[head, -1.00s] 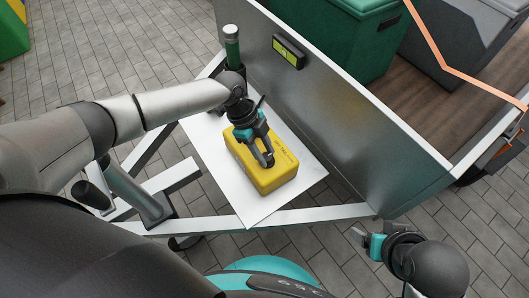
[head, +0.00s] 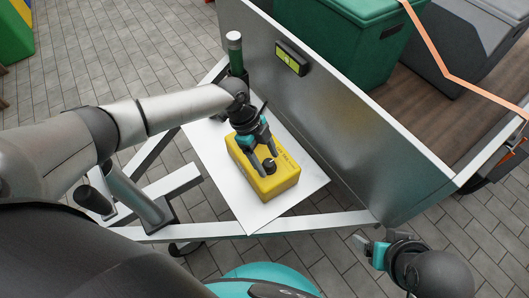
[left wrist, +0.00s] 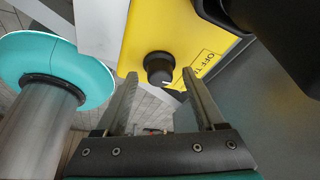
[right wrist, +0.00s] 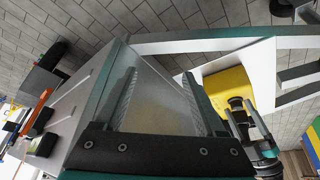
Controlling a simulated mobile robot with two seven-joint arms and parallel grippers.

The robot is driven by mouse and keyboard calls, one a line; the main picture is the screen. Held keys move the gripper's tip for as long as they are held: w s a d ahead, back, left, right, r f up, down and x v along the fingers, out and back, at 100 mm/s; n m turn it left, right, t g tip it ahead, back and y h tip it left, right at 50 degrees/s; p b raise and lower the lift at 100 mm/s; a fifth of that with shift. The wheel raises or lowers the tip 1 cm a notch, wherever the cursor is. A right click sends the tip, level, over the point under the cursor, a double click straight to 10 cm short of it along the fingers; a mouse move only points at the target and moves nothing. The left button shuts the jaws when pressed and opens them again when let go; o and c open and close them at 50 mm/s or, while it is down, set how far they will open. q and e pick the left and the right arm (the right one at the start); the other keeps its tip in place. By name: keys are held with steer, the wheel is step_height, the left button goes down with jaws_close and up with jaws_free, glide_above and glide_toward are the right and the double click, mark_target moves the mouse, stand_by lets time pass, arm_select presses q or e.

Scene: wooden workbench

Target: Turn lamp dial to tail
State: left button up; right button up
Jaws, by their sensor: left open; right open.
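The lamp is a yellow box (head: 284,181) lying on a white board in the head view. Its round black dial (head: 269,165) stands on the top face. In the left wrist view the dial (left wrist: 159,67) shows a pale mark on its lower edge. The printed label (left wrist: 205,61) beside it reads "OFF TA", and the rest is cut off. My left gripper (head: 268,162) is open, its fingertips on either side of the dial with visible gaps. My right gripper (head: 361,241) is open and empty, away from the lamp at lower right.
The white board (head: 235,197) rests on a metal frame (head: 330,220) beside a trailer's grey side wall (head: 345,130). A green box (head: 365,40) sits inside the trailer.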

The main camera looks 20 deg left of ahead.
arm_select(q)
steer(key=shift+a+r, duration=0.1)
steer(key=shift+r, duration=0.3)
steer(key=p+v, duration=0.6)
steer(key=v, duration=0.8)
steer(key=shift+a+r+p, duration=0.2)
steer(key=shift+p, duration=0.15)
arm_select(e)
steer(key=s+f+g, duration=0.2)
steer(key=s+f, duration=0.1)
steer(key=f, duration=1)
steer(key=shift+s+d+f, duration=0.3)
steer(key=shift+s+f, duration=0.05)
